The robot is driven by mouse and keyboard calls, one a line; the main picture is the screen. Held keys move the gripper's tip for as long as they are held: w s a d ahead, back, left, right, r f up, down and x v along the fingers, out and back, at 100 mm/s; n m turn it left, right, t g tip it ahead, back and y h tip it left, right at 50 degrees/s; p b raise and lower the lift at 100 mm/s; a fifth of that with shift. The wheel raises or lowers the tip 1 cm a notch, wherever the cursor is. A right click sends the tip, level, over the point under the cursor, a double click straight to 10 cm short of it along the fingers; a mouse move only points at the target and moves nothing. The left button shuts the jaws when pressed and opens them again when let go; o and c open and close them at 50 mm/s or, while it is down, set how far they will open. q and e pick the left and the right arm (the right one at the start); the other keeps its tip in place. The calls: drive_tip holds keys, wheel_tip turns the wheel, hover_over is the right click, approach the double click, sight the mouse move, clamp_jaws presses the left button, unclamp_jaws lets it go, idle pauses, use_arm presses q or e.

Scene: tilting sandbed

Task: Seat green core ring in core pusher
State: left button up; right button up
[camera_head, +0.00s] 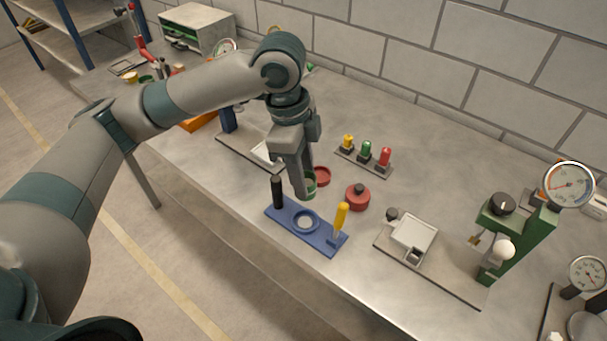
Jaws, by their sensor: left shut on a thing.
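My left gripper (304,190) comes down from above and is shut on the green core ring (311,181). The fingers hide part of the ring. The ring is held above the far edge of what looks like the core pusher, a blue base plate (322,240) near the table's front edge. The plate bears a round blue seat (305,221) with a pale centre, a black post (277,192) at its left and a yellow-handled piece (341,217) at its right. The ring is apart from the seat, up and beyond it. My right gripper is not in view.
A red dish (321,176) and a red lidded pot (358,197) stand just behind the blue plate. Yellow, green and red pegs (367,153) stand farther back. A plate with a white tray (414,233) and a green gauge stand (512,240) are to the right.

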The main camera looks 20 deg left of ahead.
use_arm(q)
drive_tip(key=shift+f, duration=0.3)
drive_tip(key=shift+f, duration=0.2)
idle(0.9)
drive_tip(key=shift+f, duration=0.4)
idle(0.6)
drive_tip(key=shift+f, duration=0.7)
idle(0.5)
drive_tip(key=shift+f, duration=0.65)
idle(0.4)
drive_tip(key=shift+f+b, duration=0.45)
drive_tip(key=shift+f, duration=0.3)
idle(0.4)
drive_tip(key=shift+f+b, duration=0.35)
drive_tip(key=shift+f, duration=1)
idle(0.8)
